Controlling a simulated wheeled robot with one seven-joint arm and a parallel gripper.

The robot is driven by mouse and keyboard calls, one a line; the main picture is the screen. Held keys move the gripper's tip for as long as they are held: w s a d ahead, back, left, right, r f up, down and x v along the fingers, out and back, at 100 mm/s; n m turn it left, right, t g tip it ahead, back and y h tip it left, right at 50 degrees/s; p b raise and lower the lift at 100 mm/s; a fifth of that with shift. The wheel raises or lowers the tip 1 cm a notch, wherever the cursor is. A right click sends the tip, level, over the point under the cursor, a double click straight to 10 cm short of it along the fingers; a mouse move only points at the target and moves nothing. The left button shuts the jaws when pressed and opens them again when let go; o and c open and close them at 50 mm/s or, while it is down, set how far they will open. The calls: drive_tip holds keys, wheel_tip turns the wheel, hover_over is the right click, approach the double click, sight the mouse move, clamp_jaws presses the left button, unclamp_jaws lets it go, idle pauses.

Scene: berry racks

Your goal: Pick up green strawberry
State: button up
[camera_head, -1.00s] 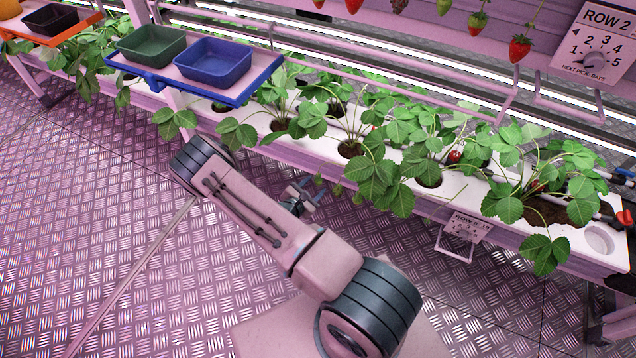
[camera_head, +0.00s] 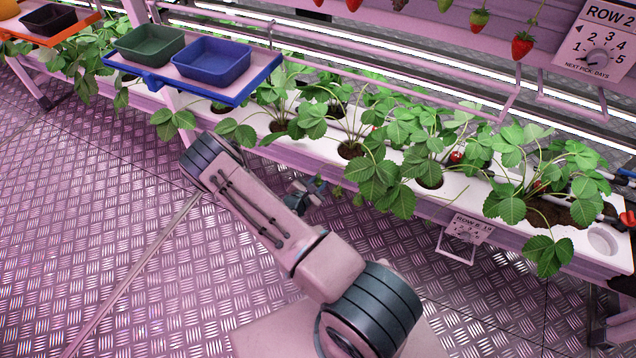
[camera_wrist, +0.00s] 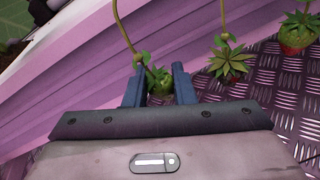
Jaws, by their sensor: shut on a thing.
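In the wrist view a green strawberry (camera_wrist: 160,91) with a leafy top hangs on a thin stem between the two dark fingers of my gripper (camera_wrist: 160,82). The fingers are shut on it. Its lower part is hidden behind the gripper body. In the head view my gripper (camera_head: 303,197) is small and low in front of the planting trough, partly hidden by my arm. Small green berries (camera_head: 337,191) hang just right of it.
Two more berries hang close by on the right in the wrist view: one under spread leaves (camera_wrist: 231,68) and a greenish-red one (camera_wrist: 295,40). The white trough (camera_head: 462,184) holds several leafy plants. A blue tray (camera_head: 215,92) carries a green bin (camera_head: 148,45) and a blue bin (camera_head: 212,63).

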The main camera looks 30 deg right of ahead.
drive_tip(key=shift+r+p, duration=0.4)
drive_tip(key=s+a+p, duration=0.3)
drive_tip(key=s+a, duration=0.6)
drive_tip(key=a, duration=0.6)
drive_tip(key=shift+s+f, duration=0.15)
drive_tip(key=shift+s, duration=0.25)
drive_tip(key=shift+a, duration=0.1)
drive_tip(key=shift+s+a, duration=0.75)
drive_tip(key=shift+a, duration=0.25)
drive_tip(key=shift+s+a, duration=0.75)
drive_tip(key=shift+a, duration=0.2)
